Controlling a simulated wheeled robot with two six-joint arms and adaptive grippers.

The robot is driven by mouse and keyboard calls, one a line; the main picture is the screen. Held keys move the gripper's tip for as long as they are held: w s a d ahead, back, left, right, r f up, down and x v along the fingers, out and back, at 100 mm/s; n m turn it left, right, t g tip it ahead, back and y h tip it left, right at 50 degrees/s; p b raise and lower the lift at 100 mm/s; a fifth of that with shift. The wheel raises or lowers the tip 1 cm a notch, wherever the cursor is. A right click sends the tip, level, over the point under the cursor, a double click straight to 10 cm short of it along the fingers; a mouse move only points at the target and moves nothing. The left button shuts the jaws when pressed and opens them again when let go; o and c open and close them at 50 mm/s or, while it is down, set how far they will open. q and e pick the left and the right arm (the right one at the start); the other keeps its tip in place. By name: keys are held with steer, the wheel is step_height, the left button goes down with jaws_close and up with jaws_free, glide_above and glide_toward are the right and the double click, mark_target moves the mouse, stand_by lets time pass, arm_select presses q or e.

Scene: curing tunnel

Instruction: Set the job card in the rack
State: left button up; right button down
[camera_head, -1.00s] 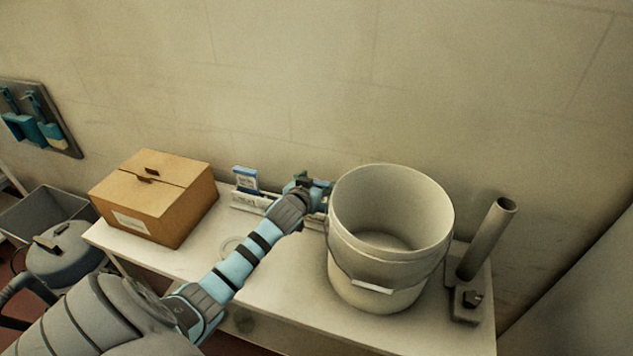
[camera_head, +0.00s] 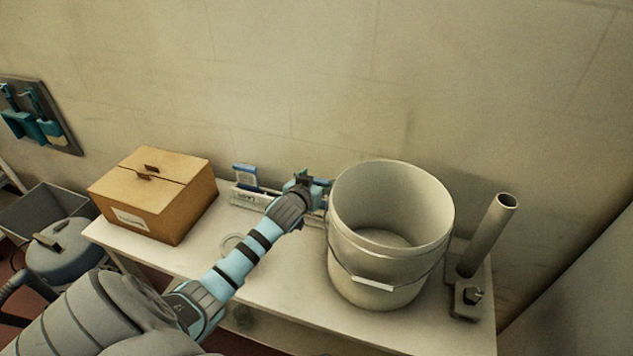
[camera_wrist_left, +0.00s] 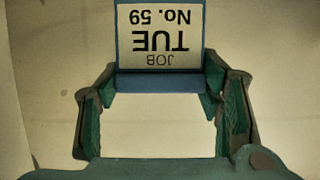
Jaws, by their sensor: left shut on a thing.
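My left gripper (camera_head: 318,184) is over the back of the bench, beside the white bucket. In the left wrist view its two green fingers (camera_wrist_left: 160,105) are shut on the job card (camera_wrist_left: 160,40). The card is white with a blue border and reads JOB, TUE, No. 59 upside down in that view. In the head view the gripper and bucket mostly hide it. The pale rack (camera_head: 258,198) is a low long holder near the wall, its right part behind my arm. Another blue and white card (camera_head: 246,176) stands at its left end. My right gripper is not in view.
A cardboard box (camera_head: 152,195) stands left of the rack. The large white bucket (camera_head: 390,250) stands close to the right of my gripper. A grey upright tube on a base (camera_head: 487,236) is farther right. A pale ring (camera_head: 232,243) lies on the bench (camera_head: 275,290).

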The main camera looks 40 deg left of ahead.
arm_select(q)
steer(key=shift+f+b, duration=0.35)
steer(key=shift+f, duration=0.2)
stand_by(0.4)
steer(key=o, duration=1.4)
steer(key=shift+c, duration=0.2)
